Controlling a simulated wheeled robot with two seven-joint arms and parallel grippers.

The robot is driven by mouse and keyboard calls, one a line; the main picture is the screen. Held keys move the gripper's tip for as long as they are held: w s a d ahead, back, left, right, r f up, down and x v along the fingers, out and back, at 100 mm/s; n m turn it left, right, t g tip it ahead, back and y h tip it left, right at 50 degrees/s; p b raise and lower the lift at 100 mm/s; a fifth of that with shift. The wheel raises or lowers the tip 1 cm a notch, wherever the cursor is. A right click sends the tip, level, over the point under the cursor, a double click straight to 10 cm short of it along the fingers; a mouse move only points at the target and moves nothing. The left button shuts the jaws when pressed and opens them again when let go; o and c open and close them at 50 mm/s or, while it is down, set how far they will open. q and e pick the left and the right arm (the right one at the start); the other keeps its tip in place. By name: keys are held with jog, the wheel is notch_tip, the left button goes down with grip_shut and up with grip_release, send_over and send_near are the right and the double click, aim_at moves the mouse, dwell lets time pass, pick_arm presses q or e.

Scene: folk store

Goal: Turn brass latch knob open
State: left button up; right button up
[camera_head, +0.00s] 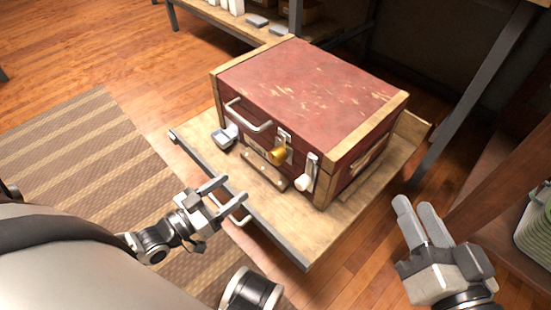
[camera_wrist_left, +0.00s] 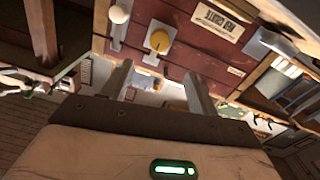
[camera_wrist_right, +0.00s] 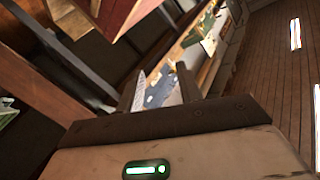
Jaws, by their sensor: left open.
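The brass latch knob (camera_head: 278,155) is on the front face of a worn red case (camera_head: 310,90) with wooden edges. It also shows in the left wrist view as a round yellow knob (camera_wrist_left: 159,40) on a pale plate. My left gripper (camera_head: 233,189) is open and empty, in front of the case and a little left of the knob, apart from it. My right gripper (camera_head: 415,203) is open and empty, right of the case and clear of it. In the right wrist view only a corner of the case shows.
A white-knobbed lever (camera_head: 304,182) sits right of the brass knob. A pale handle (camera_head: 249,117) is to its left, with a small metal piece (camera_head: 225,135) below. The case stands on a wooden board (camera_head: 325,225) with a dark front edge. Shelving stands behind and right.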

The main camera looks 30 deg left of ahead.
aim_at(273, 158)
pick_arm(q)
jog(key=b+x, duration=0.4)
jog(key=x, duration=0.9)
jog(key=shift+f, duration=0.1)
jog(key=shift+w+d, duration=0.2)
jog(key=shift+w, duration=0.25)
pick_arm(e)
notch_tip(273, 158, up, 6)
jog(key=w+n+t+y, duration=0.2)
jog(key=n+t, duration=0.2)
jog(key=shift+w+d+r, duration=0.2)
jog(key=shift+d, duration=0.2)
pick_arm(q)
jog(key=c, duration=1)
